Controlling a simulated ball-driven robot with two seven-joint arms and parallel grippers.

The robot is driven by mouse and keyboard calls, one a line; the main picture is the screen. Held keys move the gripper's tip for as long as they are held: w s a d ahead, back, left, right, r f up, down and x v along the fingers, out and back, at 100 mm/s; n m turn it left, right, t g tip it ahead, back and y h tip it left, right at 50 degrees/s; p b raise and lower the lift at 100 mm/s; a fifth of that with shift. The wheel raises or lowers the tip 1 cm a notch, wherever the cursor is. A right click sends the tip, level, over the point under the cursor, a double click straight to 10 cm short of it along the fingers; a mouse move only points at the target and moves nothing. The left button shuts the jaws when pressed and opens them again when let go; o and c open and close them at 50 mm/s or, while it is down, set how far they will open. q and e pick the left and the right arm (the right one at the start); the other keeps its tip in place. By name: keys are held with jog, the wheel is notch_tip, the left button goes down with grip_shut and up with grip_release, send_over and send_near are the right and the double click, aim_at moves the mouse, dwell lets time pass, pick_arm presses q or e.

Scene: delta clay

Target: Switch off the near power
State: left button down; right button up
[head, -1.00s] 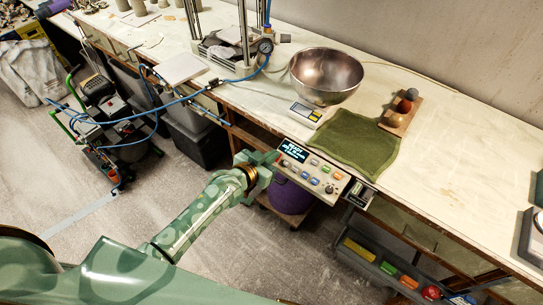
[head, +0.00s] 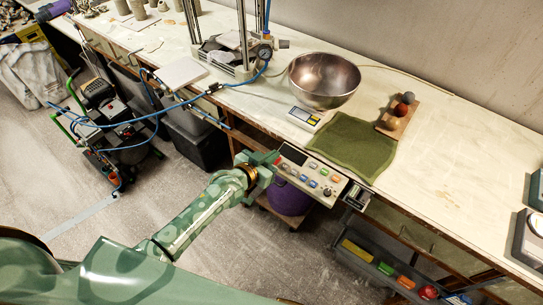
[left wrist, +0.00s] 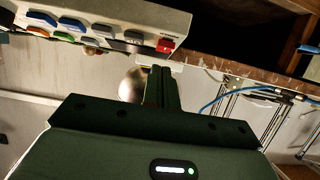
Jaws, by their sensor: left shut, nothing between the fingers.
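A pale control panel (head: 318,178) with coloured buttons, a knob and a small display (head: 293,155) hangs at the bench's front edge. The display is dark. My left gripper (head: 274,161) is at the panel's left end, with its fingertips partly hidden. In the left wrist view the panel (left wrist: 120,22) crosses the top, with a row of blue, grey and dark buttons and a red switch (left wrist: 166,45) at its right end. The shut, empty fingers of my left gripper (left wrist: 162,72) point at the red switch, close to it; I cannot tell whether they touch. My right gripper is not in view.
The bench holds a metal bowl (head: 324,80), a green cloth (head: 352,147), a small scale (head: 304,117) and a wooden board with balls (head: 384,129). A purple container (head: 290,197) stands below the panel. A cart with blue hoses (head: 103,125) stands at left.

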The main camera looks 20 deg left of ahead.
pick_arm(q)
jog(key=s+a+r+p, duration=0.3)
jog(key=s+r+p, duration=0.4)
jog(key=s+r, duration=0.1)
jog(key=shift+s+r, duration=0.25)
jog(key=shift+r, duration=0.5)
